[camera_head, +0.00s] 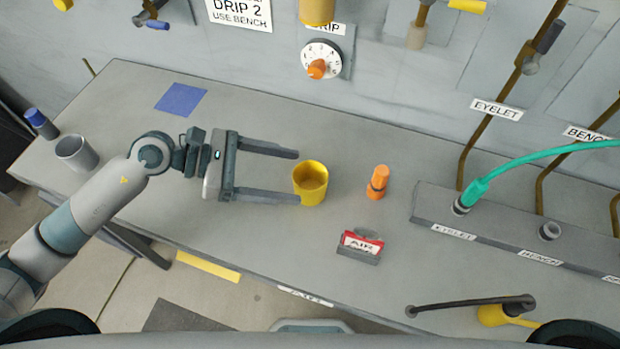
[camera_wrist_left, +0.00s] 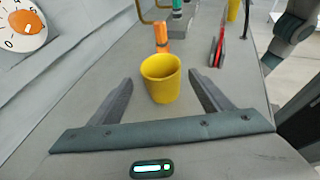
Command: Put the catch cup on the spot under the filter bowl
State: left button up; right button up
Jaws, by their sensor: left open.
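A yellow cup (camera_head: 310,184), which I take as the catch cup, stands upright on the grey bench. It also shows in the wrist view (camera_wrist_left: 161,80). My left gripper (camera_head: 298,176) is open and points right toward the cup. The cup is just at the fingertips, roughly between their lines; I cannot tell if a finger touches it. A yellow bowl (camera_head: 317,11), likely the filter bowl, hangs on the wall above the DRIP label, cut off by the top edge. No marked spot shows plainly beneath it. My right gripper is not in view.
An orange bottle-like piece (camera_head: 377,184) stands right of the cup. A red AIR block (camera_head: 360,246) is nearer the front. A grey cup (camera_head: 76,153) and blue square (camera_head: 181,99) are left. A hose manifold (camera_head: 520,232) is right. A dial (camera_head: 321,60) is on the wall.

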aim_at(327, 192)
pick_arm(q)
jog(key=p+x, duration=0.1)
jog(key=x, duration=0.3)
jog(key=shift+r, duration=0.1)
jog(key=shift+d+f, duration=0.3)
jog(key=shift+d+f+p, duration=0.15)
jog(key=shift+d+p, duration=0.3)
jog(key=shift+p, duration=0.25)
jog(key=p+x, duration=0.1)
jog(key=x, duration=0.1)
jog(key=p+x, duration=0.1)
jog(key=shift+d+f, duration=0.2)
jog(key=shift+f, duration=0.25)
jog(key=shift+d+f, duration=0.2)
jog(key=shift+d, duration=0.05)
jog(key=shift+c, duration=0.5)
